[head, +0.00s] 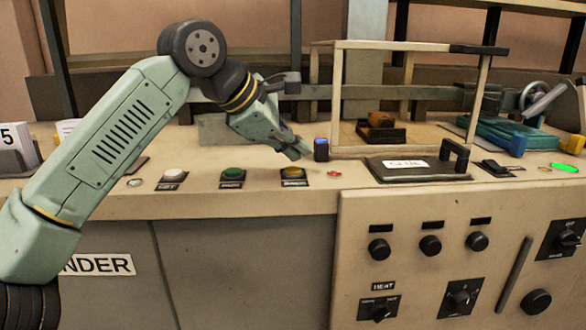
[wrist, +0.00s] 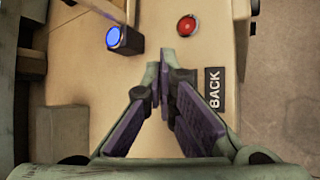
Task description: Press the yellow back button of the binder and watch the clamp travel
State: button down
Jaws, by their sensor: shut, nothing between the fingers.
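The yellow back button (head: 293,172) sits on a dark labelled plate near the front edge of the binder's bench (head: 270,200). My gripper (head: 304,152) is shut and empty, pointing down just above and behind the yellow button. In the wrist view, my gripper's fingertips (wrist: 160,72) are together, left of the BACK label (wrist: 214,90). The yellow button itself does not show there and seems hidden by the fingers. Contact with the button cannot be told. I cannot make out for sure which part is the clamp.
White (head: 173,175) and green (head: 232,173) buttons lie left of the yellow one. A red button (head: 334,174) and a blue-topped post (head: 321,150) stand to its right, close to my gripper. A framed guard (head: 405,46) and a black-handled cover (head: 418,168) are farther right.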

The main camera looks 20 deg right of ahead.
dwell(0.8)
jog(key=shift+f, duration=0.45)
